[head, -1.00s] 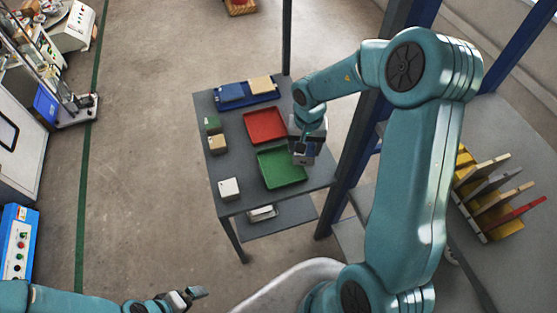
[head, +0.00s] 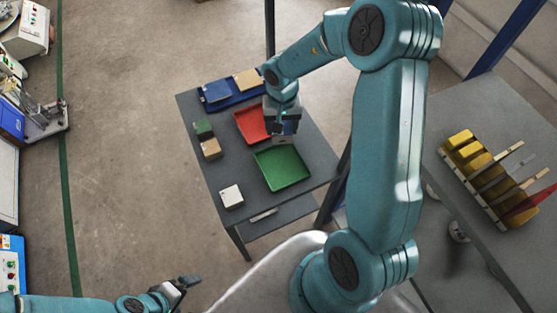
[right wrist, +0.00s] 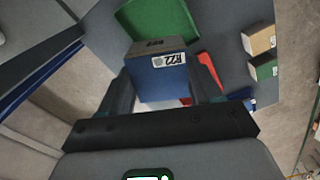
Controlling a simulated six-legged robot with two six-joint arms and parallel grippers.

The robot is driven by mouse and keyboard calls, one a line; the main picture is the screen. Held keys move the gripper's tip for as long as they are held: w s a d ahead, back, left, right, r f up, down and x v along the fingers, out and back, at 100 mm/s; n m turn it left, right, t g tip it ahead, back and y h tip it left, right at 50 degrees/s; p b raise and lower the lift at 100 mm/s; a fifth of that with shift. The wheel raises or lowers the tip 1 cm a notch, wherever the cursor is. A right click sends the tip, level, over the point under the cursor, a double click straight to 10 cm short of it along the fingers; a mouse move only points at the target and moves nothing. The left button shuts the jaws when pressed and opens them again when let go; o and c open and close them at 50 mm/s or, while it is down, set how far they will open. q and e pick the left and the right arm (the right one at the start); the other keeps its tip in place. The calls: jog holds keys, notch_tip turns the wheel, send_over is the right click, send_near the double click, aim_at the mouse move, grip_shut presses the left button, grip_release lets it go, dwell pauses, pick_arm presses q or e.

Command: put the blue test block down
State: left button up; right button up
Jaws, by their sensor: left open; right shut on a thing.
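The blue test block (right wrist: 160,82) has a blue side, a greyish end and a white label. It sits between the fingers of my right gripper (right wrist: 165,90), which is shut on it. In the head view the right gripper (head: 283,122) is above the table, near the gap between the red tray (head: 248,124) and the green tray (head: 283,168); its wrist largely hides the block. I cannot tell whether the block touches anything below. Both trays look empty where visible. My left gripper (head: 181,284) is open and empty, low over the floor.
The grey table (head: 222,165) also holds a white block (head: 231,196), a tan block (head: 211,149), a green block (head: 204,129) and a blue tray (head: 232,101) with a blue and a tan piece. A yellow rack (head: 478,170) stands on another surface at right.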

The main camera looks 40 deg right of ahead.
jog(key=f, duration=0.4)
jog(key=f+b, duration=0.1)
jog(key=f, duration=0.9)
jog(key=shift+s+d+b, duration=0.2)
jog(key=shift+s+b, duration=0.1)
jog(key=shift+b, duration=0.1)
jog(key=f, duration=0.2)
jog(key=f+b, duration=0.1)
jog(key=f, duration=0.1)
jog(key=shift+w+a+f, duration=0.1)
jog(key=shift+w+a, duration=0.05)
jog(key=shift+w, duration=0.15)
jog(key=shift+s+f, duration=0.1)
jog(key=o, duration=0.7)
jog(key=shift+f, duration=0.15)
jog(key=shift+o, duration=1.4)
